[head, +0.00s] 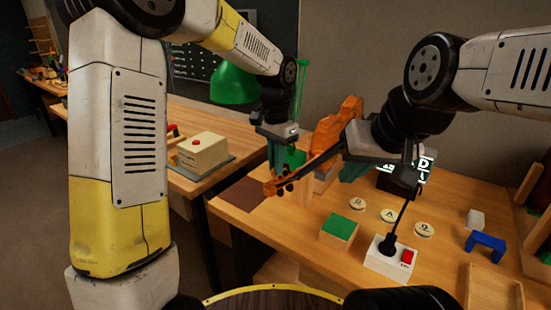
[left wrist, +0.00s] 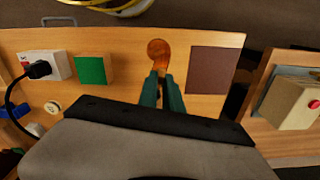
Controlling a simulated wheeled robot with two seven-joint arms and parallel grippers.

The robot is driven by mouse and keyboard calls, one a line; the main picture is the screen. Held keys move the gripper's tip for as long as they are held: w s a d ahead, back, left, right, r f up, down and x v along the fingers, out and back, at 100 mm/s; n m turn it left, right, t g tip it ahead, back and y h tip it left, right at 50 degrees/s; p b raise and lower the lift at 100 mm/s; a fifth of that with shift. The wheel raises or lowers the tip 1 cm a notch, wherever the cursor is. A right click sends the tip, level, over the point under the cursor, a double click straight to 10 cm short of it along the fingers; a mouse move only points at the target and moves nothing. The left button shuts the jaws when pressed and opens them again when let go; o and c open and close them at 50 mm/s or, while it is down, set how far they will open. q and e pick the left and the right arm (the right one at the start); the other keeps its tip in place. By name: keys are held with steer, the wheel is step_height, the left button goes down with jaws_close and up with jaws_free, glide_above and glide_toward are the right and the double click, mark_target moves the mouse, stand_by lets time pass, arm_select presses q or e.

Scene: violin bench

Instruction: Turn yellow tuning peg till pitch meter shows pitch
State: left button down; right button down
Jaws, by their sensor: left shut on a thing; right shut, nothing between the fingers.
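The orange-brown violin (head: 335,125) stands at the back of the bench, its neck pointing to the front left and its scroll (head: 269,187) free at the end. Dark pegs (head: 283,191) show beside the scroll; no yellow peg is visible. My left gripper (head: 276,168) is shut at the pegbox, with its green fingers (left wrist: 163,92) just behind the scroll (left wrist: 158,50). It seems to grip a peg, hidden by the fingers. My right gripper (head: 352,171) is shut and empty near the violin's neck. The black pitch meter (head: 424,170) shows a lit "D", partly covered by my right gripper.
A green-topped block (head: 339,228), a power strip (head: 388,255) with a plug and red switch, several round lettered discs (head: 389,215) and a blue bracket (head: 485,244) are on the bench. A brown mat (head: 243,194) lies at left. A box with a red button (head: 203,152) stands on another bench.

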arm_select(q)
steer(key=c, duration=1.5)
jaws_free()
steer(key=shift+r, duration=3.95)
